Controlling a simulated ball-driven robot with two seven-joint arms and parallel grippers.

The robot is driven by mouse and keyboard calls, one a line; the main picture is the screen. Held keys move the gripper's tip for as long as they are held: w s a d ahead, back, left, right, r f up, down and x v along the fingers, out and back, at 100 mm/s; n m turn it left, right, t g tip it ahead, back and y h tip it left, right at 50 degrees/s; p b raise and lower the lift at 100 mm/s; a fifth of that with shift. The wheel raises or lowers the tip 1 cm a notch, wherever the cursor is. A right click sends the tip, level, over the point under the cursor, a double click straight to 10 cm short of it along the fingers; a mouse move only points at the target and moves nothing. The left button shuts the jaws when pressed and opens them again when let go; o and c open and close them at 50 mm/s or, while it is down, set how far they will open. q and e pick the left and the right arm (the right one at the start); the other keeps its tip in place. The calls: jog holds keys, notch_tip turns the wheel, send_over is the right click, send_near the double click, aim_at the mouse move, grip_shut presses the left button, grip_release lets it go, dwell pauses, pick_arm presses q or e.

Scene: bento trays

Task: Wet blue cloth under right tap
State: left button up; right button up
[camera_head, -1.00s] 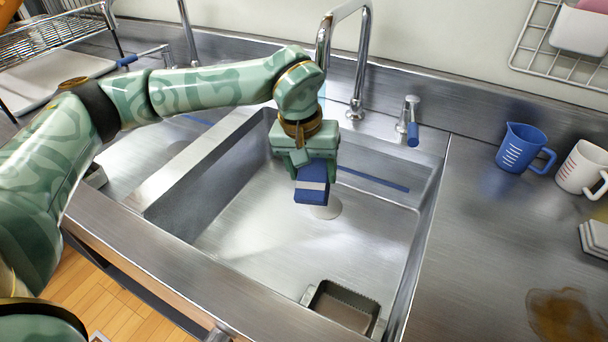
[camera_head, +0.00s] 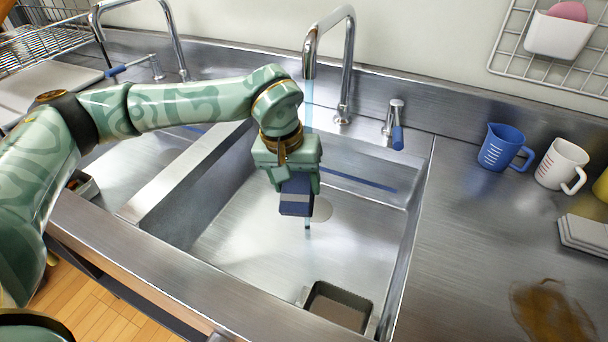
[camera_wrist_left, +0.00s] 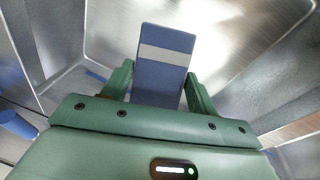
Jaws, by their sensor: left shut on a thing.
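The blue cloth (camera_head: 297,195), folded with a pale grey stripe, hangs from my left gripper (camera_head: 287,176) inside the right sink basin (camera_head: 250,243). My left gripper is shut on it, and the cloth also shows between the fingers in the left wrist view (camera_wrist_left: 162,72). The right tap (camera_head: 348,60) arches over the basin. A thin bluish water stream (camera_head: 308,98) falls from its spout and passes behind my gripper. Its lower end shows just below the cloth. I cannot tell whether the water touches the cloth. My right gripper is not in view.
The tap's lever with a blue handle (camera_head: 397,138) stands right of the spout. A dark tray (camera_head: 338,307) sits at the basin's near right corner. A blue jug (camera_head: 503,147), a white jug (camera_head: 562,164) and a brown stain (camera_head: 548,312) are on the right counter.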

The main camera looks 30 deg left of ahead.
aim_at(283, 210)
pick_arm(q)
jog(key=s+p, duration=0.1)
jog(key=s, duration=0.1)
jog(key=s+p, duration=0.1)
jog(key=s, duration=0.1)
jog(key=shift+a+r, duration=0.15)
jog(key=shift+a, duration=0.05)
jog(key=shift+s+p, duration=0.35)
jog(key=shift+s, duration=0.2)
jog(key=shift+f, duration=0.2)
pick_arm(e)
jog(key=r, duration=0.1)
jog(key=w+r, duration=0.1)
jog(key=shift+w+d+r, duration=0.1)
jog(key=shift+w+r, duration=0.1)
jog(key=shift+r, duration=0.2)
pick_arm(q)
jog(key=s+r+p, duration=0.4)
jog(key=s+p, duration=0.1)
jog(key=shift+a+p, duration=0.25)
jog(key=shift+p, duration=0.1)
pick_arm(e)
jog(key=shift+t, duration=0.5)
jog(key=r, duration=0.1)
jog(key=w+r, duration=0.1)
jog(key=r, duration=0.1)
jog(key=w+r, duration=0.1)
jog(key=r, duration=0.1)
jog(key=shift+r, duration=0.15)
